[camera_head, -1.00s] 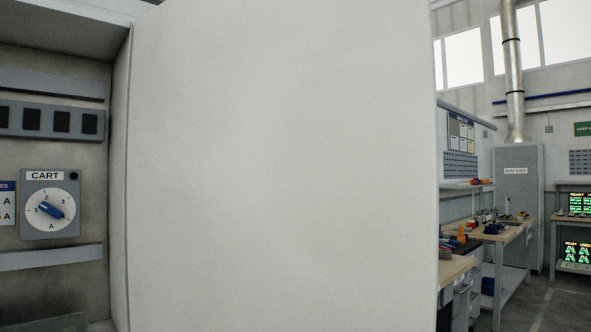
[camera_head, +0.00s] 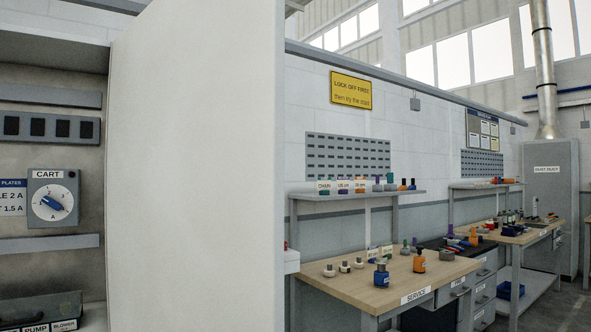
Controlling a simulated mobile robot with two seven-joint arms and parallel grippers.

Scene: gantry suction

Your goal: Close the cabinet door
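The cabinet door (camera_head: 195,170) is a large pale grey panel standing open, hinged at its left edge beside the cabinet opening. It sticks out toward me and covers the middle left of the view. The open cabinet (camera_head: 50,270) shows at the left, with its inside in sight. Inside are a CART rotary switch (camera_head: 53,199) with a blue knob and a row of dark square sockets (camera_head: 48,126). Neither of my grippers is in view.
Right of the door is a SERVICE workbench (camera_head: 350,283) with small bottles and parts, below a shelf (camera_head: 358,193). A second bench (camera_head: 520,236) and a grey tall cabinet (camera_head: 550,195) stand farther right. Grey floor (camera_head: 560,310) shows clear at the lower right.

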